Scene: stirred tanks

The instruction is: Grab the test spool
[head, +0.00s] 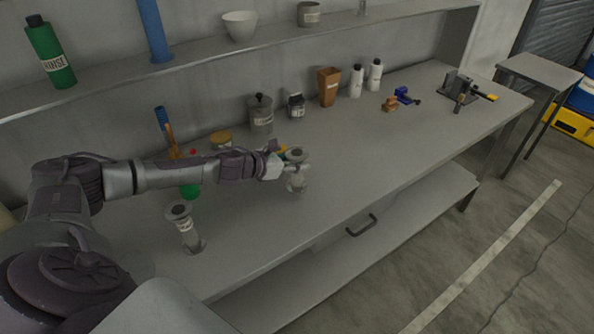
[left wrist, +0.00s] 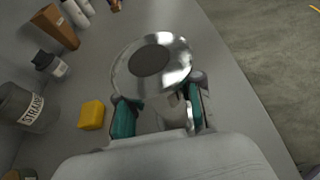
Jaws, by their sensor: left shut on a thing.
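A metallic spool (head: 297,184) with a round flange and a grey centre stands upright on or just above the bench; I cannot tell which. My left gripper (head: 285,168) reaches it from the left and is shut on it. In the left wrist view the spool's shiny flange (left wrist: 152,62) sits just beyond the teal fingers of the gripper (left wrist: 160,112), which close around its narrower body. A second, similar spool (head: 186,230) with a white label stands upright on the bench, nearer and to the left. My right gripper is in neither view.
A yellow block (left wrist: 91,115) lies beside the gripper. Labelled jars (head: 261,114), a brown container (head: 328,87) and white bottles (head: 375,76) line the back. A clamp-like tool (head: 459,90) sits at the far right. The bench front and middle right are clear.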

